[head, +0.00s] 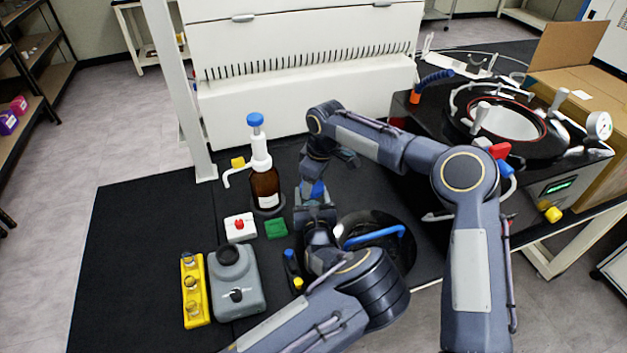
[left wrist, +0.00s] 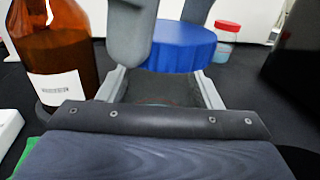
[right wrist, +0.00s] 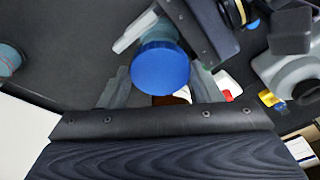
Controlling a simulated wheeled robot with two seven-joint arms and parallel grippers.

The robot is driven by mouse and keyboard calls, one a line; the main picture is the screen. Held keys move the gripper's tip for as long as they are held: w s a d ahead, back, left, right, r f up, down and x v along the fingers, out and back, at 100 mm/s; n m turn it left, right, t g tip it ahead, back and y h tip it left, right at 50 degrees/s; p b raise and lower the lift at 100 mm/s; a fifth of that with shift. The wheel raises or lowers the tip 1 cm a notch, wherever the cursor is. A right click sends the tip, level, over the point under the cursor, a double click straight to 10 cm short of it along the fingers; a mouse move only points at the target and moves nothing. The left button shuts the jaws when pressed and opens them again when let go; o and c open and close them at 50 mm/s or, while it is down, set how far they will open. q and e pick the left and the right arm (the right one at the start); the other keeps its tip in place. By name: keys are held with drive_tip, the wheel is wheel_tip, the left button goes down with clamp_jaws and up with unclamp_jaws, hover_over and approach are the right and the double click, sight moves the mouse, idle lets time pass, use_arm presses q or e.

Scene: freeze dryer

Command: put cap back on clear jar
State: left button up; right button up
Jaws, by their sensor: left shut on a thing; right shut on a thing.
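The blue cap (head: 318,188) is held by my right gripper; it shows in the left wrist view (left wrist: 180,48) and from above in the right wrist view (right wrist: 160,68). My right gripper (right wrist: 160,88) is shut on it, with a finger on each side. My left gripper (left wrist: 158,90) is shut directly below the cap. The clear jar is between its fingers, but its see-through body is barely distinguishable there. I cannot tell whether the cap touches the jar's rim. In the head view, the arms largely hide the jar and both fingertips.
A brown bottle (head: 265,187) with a pump top stands close left of the grippers. A red-lidded jar (left wrist: 228,40) stands behind. The far-left mat is clear.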

drive_tip(key=shift+f, duration=0.8)
drive_tip(key=shift+f, duration=0.15)
drive_tip(key=shift+f, duration=0.2)
